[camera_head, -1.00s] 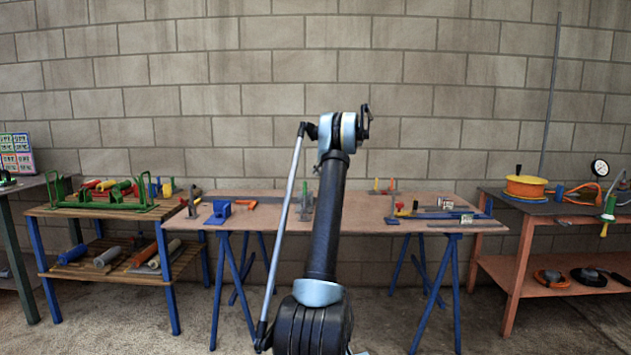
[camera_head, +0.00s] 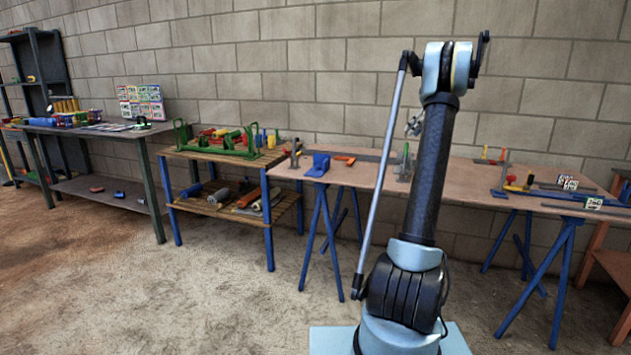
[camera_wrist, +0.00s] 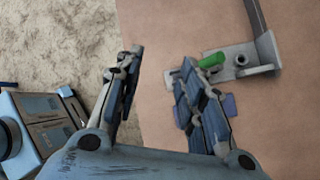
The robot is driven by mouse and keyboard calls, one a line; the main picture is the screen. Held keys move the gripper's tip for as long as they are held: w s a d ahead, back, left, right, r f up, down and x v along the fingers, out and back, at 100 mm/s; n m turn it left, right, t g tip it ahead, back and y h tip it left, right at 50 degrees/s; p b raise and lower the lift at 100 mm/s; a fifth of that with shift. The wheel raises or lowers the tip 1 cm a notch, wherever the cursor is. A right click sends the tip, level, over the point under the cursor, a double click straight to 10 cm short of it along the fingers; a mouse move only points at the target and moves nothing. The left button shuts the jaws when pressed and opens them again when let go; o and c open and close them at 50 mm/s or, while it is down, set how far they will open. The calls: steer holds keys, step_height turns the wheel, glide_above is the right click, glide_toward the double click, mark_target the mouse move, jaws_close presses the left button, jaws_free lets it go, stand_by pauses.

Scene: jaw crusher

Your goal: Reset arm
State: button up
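My arm (camera_head: 428,180) stands upright right of the middle in the head view, folded at its top joint. Its forearm and most of my gripper are hidden behind it there. In the wrist view my gripper (camera_wrist: 160,75) is open and empty, with a clear gap between its two blue-grey fingers. Floor and the edge of a brown tabletop (camera_wrist: 150,20) show between and beyond the fingers. A grey metal bracket (camera_wrist: 262,57) with a green peg (camera_wrist: 212,60) lies on that tabletop, close to the right finger in the picture. I cannot tell whether they touch.
The long worktable (camera_head: 465,182) on blue trestles stands behind my arm, holding a blue block (camera_head: 318,164) and several tools. A wooden bench (camera_head: 225,162) with a green frame (camera_head: 222,142) stands left of it. A dark shelf (camera_head: 38,82) is far left. The front-left floor is clear.

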steer(key=s+a+f+n+g+h, duration=0.1)
steer(key=s+a+n+h, duration=0.1)
steer(key=s+a+n, duration=0.75)
steer(key=s+a+n+h, duration=0.1)
steer(key=s+a+n, duration=0.3)
steer(key=s+a, duration=1.1)
steer(key=s+f+n+h, duration=0.1)
steer(key=s+f+n, duration=0.3)
steer(key=s+f, duration=0.3)
steer(key=s+f+n+h, duration=0.1)
steer(key=s+f+n, duration=0.4)
steer(key=s, duration=1)
steer(key=s+f+n+h, duration=0.1)
steer(key=s+f+n, duration=0.4)
steer(key=s+f, duration=0.6)
steer(key=shift+s+a+h, duration=0.15)
steer(key=shift+s+h, duration=0.15)
steer(key=shift+s, duration=0.1)
steer(key=shift+f+n, duration=0.1)
steer(key=shift+n, duration=0.15)
steer(key=shift+w+f, duration=0.2)
steer(key=shift+w, duration=0.25)
